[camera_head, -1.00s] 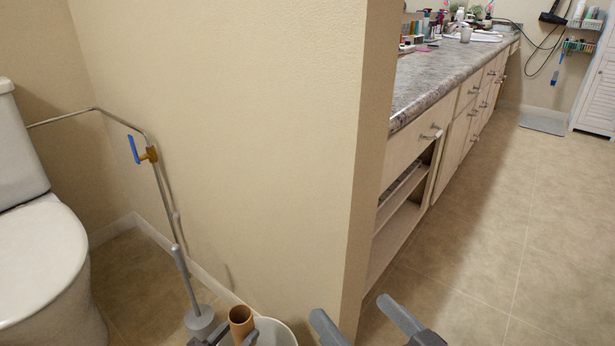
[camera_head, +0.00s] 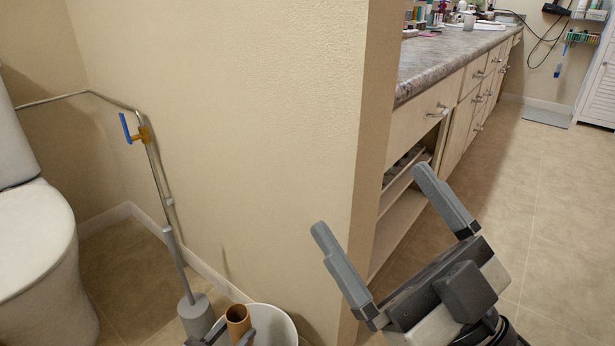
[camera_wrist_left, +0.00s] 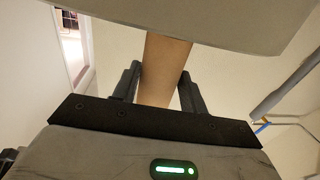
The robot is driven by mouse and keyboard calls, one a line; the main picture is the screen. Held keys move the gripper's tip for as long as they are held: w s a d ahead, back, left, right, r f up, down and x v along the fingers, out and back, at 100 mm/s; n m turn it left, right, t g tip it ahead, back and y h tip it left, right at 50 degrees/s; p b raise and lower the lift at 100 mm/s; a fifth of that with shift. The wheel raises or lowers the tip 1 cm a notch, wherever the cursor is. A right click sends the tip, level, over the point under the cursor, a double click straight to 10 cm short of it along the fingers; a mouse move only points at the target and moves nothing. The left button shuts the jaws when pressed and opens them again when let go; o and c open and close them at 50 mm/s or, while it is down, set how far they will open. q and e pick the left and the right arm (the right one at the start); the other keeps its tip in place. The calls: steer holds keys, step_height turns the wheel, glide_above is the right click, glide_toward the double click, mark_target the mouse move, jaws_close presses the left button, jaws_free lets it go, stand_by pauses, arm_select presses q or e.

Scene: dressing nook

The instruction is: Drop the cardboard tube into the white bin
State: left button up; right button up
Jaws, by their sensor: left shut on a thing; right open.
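The brown cardboard tube (camera_head: 238,319) stands roughly upright at the bottom of the head view. My left gripper (camera_head: 232,336) is shut on it, and only parts of its fingers show there. In the left wrist view the tube (camera_wrist_left: 163,68) sits between both fingers of my left gripper (camera_wrist_left: 160,88). The white bin (camera_head: 283,325) is right behind and beside the tube, its rim partly covered by tube and gripper. I cannot tell whether the tube's lower end is inside the bin. My right gripper (camera_head: 382,222) is open and empty, in front of the wall corner.
A grey toilet brush holder (camera_head: 196,316) stands just left of the tube. The toilet (camera_head: 35,250) is at the left. A wall (camera_head: 225,130) ends in a corner beside my right gripper. A counter with drawers (camera_head: 450,65) runs behind it. The floor at right is clear.

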arm_select(q)
steer(key=shift+f, duration=0.2)
arm_select(e)
steer(key=shift+s+r+n+y, duration=0.25)
steer(key=shift+r+n+y, duration=0.15)
steer(key=shift+n+y, duration=0.15)
arm_select(q)
steer(key=o, duration=1)
steer(key=shift+s+a, duration=0.15)
steer(key=shift+s, duration=0.15)
steer(key=p+v, duration=0.4)
steer(key=v, duration=1.1)
steer(key=shift+s+a+f+p, duration=0.1)
steer(key=shift+p, duration=0.25)
arm_select(e)
step_height(320, 180, down, 8)
steer(key=m+g+h, duration=0.3)
steer(key=m+h, duration=0.3)
steer(key=m, duration=0.3)
steer(key=shift+w+a+f+h, duration=0.15)
steer(key=shift+w+f+h, duration=0.05)
steer(key=shift+w+h, duration=0.2)
